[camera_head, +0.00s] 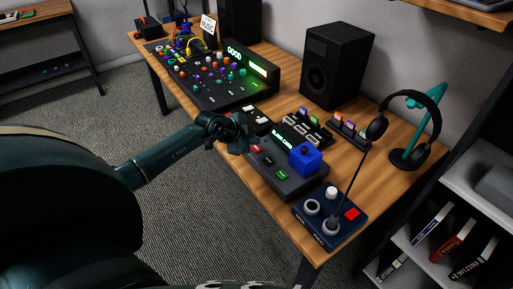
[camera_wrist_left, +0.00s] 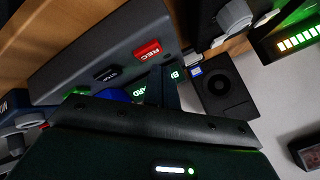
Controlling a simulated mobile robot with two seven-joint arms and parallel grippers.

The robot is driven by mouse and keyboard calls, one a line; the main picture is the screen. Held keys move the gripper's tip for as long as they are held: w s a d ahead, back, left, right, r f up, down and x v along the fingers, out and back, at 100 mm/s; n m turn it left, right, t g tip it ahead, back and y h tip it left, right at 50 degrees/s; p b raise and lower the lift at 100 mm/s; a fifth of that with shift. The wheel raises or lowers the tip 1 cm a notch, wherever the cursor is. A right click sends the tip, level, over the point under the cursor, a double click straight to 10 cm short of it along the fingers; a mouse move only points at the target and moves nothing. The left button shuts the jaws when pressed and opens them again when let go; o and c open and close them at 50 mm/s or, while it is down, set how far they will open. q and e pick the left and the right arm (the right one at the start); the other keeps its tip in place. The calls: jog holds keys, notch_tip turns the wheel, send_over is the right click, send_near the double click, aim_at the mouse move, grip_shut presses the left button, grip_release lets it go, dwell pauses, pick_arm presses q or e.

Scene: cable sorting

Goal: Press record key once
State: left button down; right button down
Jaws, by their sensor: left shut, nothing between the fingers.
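The grey recorder box (camera_head: 287,185) lies on the wooden table, with a row of red, black and green keys along its near side. The red REC key (camera_head: 257,149) is at its left end; it also shows clearly in the left wrist view (camera_wrist_left: 148,50), with the black STOP key (camera_wrist_left: 107,74) beside it. My left gripper (camera_head: 240,146) is shut and empty at the recorder's left end, close to the REC key. In the left wrist view its fingertips (camera_wrist_left: 164,72) appear just below the key; I cannot tell whether they touch it. My right gripper is not seen.
A blue block (camera_head: 305,158) sits on the recorder's right part. A mixing console (camera_head: 218,85) stands to the left, a speaker (camera_head: 335,64) behind and a headphone stand (camera_head: 412,145) at the right.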

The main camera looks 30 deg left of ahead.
aim_at(253, 149)
pick_arm(q)
jog(key=shift+f, duration=0.45)
jog(key=shift+f, duration=0.4)
dwell(0.8)
jog(key=shift+r+p, duration=0.1)
jog(key=shift+p, duration=0.2)
jog(key=shift+r+p, duration=0.7)
jog(key=shift+p, duration=0.3)
notch_tip(253, 149, up, 5)
jog(key=p, duration=0.6)
